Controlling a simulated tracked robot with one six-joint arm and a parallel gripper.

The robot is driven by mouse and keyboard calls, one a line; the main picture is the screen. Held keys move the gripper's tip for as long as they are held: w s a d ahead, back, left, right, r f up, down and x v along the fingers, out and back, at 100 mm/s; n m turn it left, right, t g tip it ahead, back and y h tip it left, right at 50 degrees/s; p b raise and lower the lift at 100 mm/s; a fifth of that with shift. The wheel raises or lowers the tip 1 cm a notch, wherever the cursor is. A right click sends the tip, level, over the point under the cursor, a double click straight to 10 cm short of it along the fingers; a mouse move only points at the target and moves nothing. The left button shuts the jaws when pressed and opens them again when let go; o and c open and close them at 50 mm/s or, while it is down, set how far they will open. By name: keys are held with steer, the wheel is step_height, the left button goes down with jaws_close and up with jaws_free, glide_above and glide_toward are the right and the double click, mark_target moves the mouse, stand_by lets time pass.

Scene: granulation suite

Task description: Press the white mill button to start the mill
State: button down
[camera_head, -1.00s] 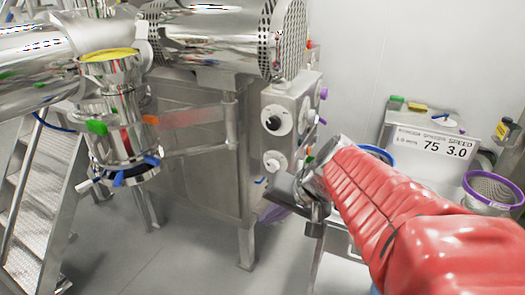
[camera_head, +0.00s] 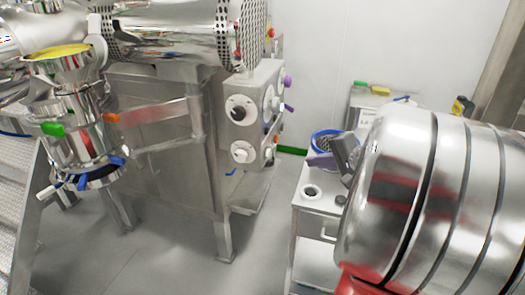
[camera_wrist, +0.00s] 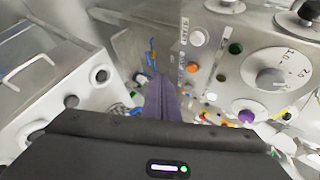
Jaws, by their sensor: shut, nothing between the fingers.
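In the wrist view a round white button (camera_wrist: 197,38) sits on the steel control panel (camera_wrist: 215,22), beside a small printed label and above an orange button (camera_wrist: 191,68). My gripper (camera_wrist: 156,82) is shut and empty; its purple-grey fingers point up the picture, left of and below the white button and apart from it. In the head view my gripper (camera_head: 325,160) shows small to the right of the control box (camera_head: 238,130), partly hidden by my arm. I cannot make out the white button there.
The panel also carries a green button (camera_wrist: 235,48) and a large dial (camera_wrist: 268,78). In the head view a steel cabinet (camera_head: 322,205) and a blue-rimmed container (camera_head: 322,134) stand right of the box.

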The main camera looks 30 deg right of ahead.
mark_target(268, 153)
steer(key=shift+w+a, duration=0.1)
steer(key=shift+a, duration=0.05)
steer(key=w+a, duration=0.5)
steer(key=w, duration=0.1)
steer(key=shift+w, duration=0.4)
steer(key=shift+a, duration=0.15)
stand_by(2.0)
steer(key=shift+w+a, duration=0.2)
steer(key=shift+w, duration=0.1)
